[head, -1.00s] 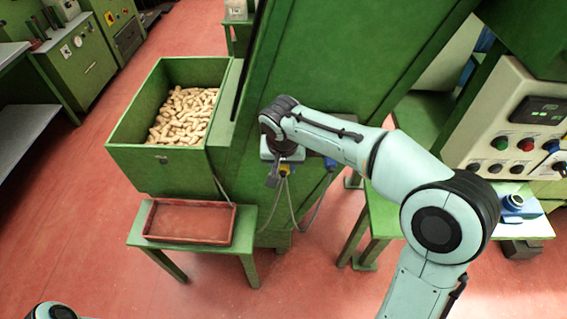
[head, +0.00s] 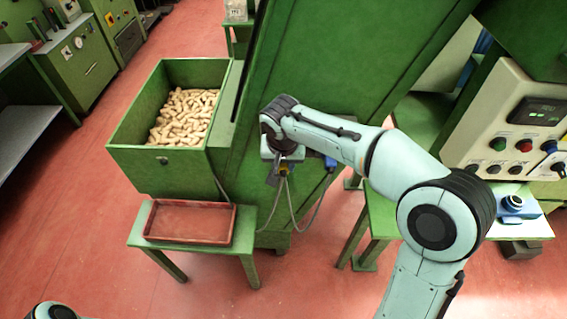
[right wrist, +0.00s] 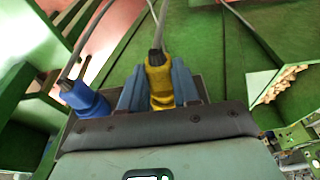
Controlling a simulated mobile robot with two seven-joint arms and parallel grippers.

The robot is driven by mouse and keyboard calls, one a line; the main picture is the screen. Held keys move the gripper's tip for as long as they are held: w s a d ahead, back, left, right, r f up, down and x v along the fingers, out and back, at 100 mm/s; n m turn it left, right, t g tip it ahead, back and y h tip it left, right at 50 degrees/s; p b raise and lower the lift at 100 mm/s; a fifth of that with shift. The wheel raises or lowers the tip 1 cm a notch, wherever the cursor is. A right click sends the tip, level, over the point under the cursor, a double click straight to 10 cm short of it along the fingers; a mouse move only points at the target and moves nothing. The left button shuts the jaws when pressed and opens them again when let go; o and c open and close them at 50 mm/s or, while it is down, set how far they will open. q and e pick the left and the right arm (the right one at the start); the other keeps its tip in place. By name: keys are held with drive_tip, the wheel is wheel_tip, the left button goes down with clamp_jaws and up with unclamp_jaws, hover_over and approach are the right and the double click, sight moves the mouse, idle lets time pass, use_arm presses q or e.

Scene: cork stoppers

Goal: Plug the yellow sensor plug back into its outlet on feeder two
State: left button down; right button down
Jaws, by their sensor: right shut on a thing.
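The yellow plug (right wrist: 160,86) is between the two fingers of my right gripper (right wrist: 159,88) in the right wrist view, with its grey cable running up from it. My right gripper (head: 283,174) is shut on it, close against the green machine's side in the head view. The plug is mostly hidden there by the gripper. The outlet under the yellow plug is hidden, so I cannot tell whether the plug is seated. A blue plug (right wrist: 86,100) with its own cable sits beside it; it also shows in the head view (head: 330,163). My left gripper is not in view.
A green bin of corks (head: 135,162) stands left of the machine. A red tray (head: 190,236) rests on a green stand below it. A control panel (head: 525,120) stands at the right. Grey cables (head: 290,212) hang below the plugs.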

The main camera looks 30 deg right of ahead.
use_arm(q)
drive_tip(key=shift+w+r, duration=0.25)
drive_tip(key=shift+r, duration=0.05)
use_arm(e)
drive_tip(key=shift+w+d+f, duration=0.15)
drive_tip(key=shift+w+d, duration=0.2)
drive_tip(key=shift+w, duration=0.1)
drive_tip(key=c, duration=0.7)
unclamp_jaws()
drive_tip(key=shift+c, duration=0.2)
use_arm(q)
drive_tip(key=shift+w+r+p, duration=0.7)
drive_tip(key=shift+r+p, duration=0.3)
use_arm(e)
drive_tip(key=v, duration=1.3)
drive_tip(key=shift+r, duration=0.25)
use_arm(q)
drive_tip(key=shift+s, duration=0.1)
use_arm(e)
drive_tip(key=shift+a, duration=0.1)
